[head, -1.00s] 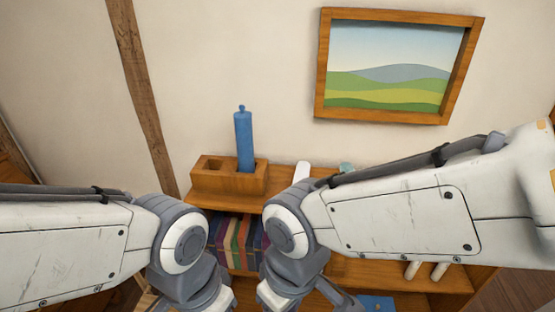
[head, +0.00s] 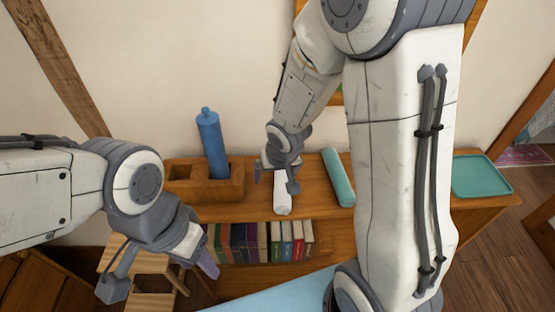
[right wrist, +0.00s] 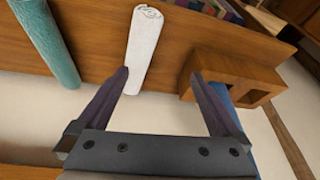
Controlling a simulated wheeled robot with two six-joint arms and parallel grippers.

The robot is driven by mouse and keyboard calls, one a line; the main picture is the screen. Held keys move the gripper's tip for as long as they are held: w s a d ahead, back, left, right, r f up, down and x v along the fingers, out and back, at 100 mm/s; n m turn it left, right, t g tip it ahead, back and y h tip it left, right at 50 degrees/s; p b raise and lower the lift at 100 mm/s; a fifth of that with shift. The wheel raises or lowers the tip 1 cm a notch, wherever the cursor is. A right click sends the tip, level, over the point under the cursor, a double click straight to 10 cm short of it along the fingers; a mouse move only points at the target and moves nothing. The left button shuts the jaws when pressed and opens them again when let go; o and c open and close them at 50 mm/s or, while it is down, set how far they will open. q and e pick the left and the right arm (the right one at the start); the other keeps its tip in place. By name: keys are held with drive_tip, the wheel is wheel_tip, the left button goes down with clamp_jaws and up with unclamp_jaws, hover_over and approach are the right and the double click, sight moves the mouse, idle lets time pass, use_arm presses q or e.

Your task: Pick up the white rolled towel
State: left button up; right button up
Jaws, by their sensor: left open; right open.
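The white rolled towel (head: 283,197) lies on the top of the wooden shelf, pointing toward the shelf's front edge. My right gripper (head: 277,180) is over the towel's back end in the head view. In the right wrist view the towel (right wrist: 143,48) lies beyond the open fingers of the right gripper (right wrist: 155,82), close to the left fingertip and not centred between them. I cannot tell how high the fingers are above it. My left gripper (head: 165,285) hangs open and empty at the lower left, in front of the shelf.
A teal roll (head: 338,178) lies to the towel's right. A wooden holder (head: 225,190) with a blue bottle (head: 211,145) stands to its left. A teal tray (head: 481,176) sits at the right end of the shelf top (head: 410,215). Books (head: 262,243) fill the lower shelf. A wooden stool (head: 150,300) stands lower left.

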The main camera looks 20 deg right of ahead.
sight(284, 177)
drive_tip(key=w+d+m, duration=0.1)
drive_tip(key=w+d+f+m+p, duration=0.1)
drive_tip(key=d, duration=0.1)
drive_tip(key=w+d+f+m+t, duration=0.1)
drive_tip(key=d, duration=0.1)
drive_tip(key=shift+w+d+f+y+p, duration=0.2)
drive_tip(key=shift+f+y+p, duration=0.1)
drive_tip(key=shift+p, duration=0.1)
drive_tip(key=x, duration=0.4)
drive_tip(key=shift+w+d+f+b, duration=0.1)
drive_tip(key=shift+w+f+b, duration=0.1)
drive_tip(key=shift+f+b, duration=0.2)
drive_tip(key=shift+p+x, duration=0.95)
drive_tip(key=shift+x, duration=1.25)
drive_tip(key=shift+w+f, duration=0.3)
drive_tip(key=shift+f, duration=0.3)
use_arm(q)
wheel_tip(284, 177, up, 4)
drive_tip(key=shift+s+r, duration=0.1)
use_arm(e)
drive_tip(key=c, duration=1.4)
drive_tip(key=shift+r, duration=0.1)
